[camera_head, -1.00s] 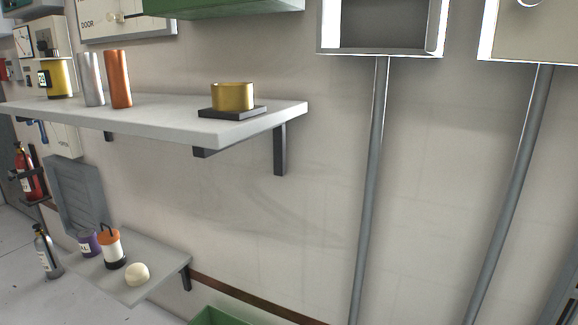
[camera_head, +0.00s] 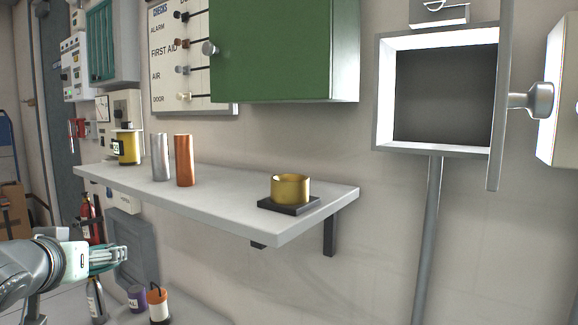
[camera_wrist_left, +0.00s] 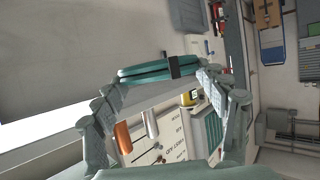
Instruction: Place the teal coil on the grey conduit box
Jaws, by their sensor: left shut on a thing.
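My left gripper (camera_head: 112,254) comes in at the lower left of the head view, below the left part of the wall shelf. In the left wrist view the left gripper (camera_wrist_left: 162,84) is shut on the teal coil (camera_wrist_left: 145,74), a banded ring with a dark tie, held between the fingers. In the head view the coil is small and hard to separate from the fingers. A grey box (camera_head: 383,95) with a dark open inside and a door swung out to the right hangs on the wall, a conduit running down from it. The gripper is far left of it and lower. My right gripper is not in view.
The shelf (camera_head: 230,215) holds a brass ring (camera_head: 291,188) on a dark pad, a copper cylinder (camera_head: 184,160), a silver cylinder (camera_head: 160,157) and a yellow can (camera_head: 127,148). A green cabinet (camera_head: 285,50) juts out above. Wall space below the box is clear.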

